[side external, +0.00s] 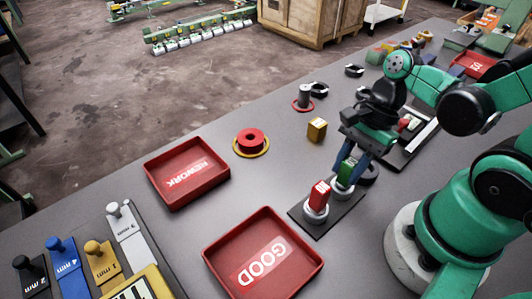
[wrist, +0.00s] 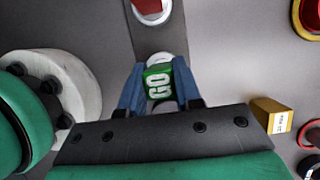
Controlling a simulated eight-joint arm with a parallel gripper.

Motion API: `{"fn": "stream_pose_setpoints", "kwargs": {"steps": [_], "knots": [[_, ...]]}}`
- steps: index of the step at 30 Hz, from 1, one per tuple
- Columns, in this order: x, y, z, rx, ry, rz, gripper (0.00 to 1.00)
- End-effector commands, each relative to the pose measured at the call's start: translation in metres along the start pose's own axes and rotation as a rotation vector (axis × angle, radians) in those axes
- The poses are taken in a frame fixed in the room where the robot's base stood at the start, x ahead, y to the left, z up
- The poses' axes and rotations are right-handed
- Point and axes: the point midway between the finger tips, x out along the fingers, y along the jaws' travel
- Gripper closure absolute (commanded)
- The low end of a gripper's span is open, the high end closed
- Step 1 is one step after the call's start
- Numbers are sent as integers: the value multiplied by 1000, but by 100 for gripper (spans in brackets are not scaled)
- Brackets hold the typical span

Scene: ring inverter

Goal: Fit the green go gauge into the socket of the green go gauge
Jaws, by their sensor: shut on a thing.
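My gripper (wrist: 157,88) has blue fingers and is shut on the green go gauge (wrist: 158,80), a green block lettered "GO". In the side view my gripper (side external: 352,160) points down over a dark plate (side external: 318,227), with the green gauge (side external: 346,171) upright between the fingers. A pale ring-shaped socket (side external: 342,187) shows at the gauge's foot and just beyond it in the wrist view (wrist: 159,57). The fingers and gauge hide part of the socket, so I cannot tell how deep the gauge sits. A red gauge (side external: 319,193) stands in the neighbouring socket.
Red trays marked GOOD (side external: 290,285) and REWORK (side external: 185,198) lie to the left. A red flanged ring on a yellow ring (side external: 250,142) and a gold block (side external: 317,129) stand behind. Several coloured tagged pieces (side external: 62,264) lie at lower left. Grey table between is clear.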

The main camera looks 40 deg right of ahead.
Motion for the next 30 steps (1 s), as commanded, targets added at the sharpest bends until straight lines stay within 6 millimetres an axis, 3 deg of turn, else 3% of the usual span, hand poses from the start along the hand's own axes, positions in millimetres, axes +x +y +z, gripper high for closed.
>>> {"fn": "stream_pose_setpoints", "kwargs": {"steps": [12,13,15,16,30], "knots": [[4,0,-2,0,0,0,100],[4,0,-2,0,0,0,63],[4,0,-2,0,0,0,43],[4,0,-2,0,0,0,40],[-2,0,-1,1,0,0,40]]}}
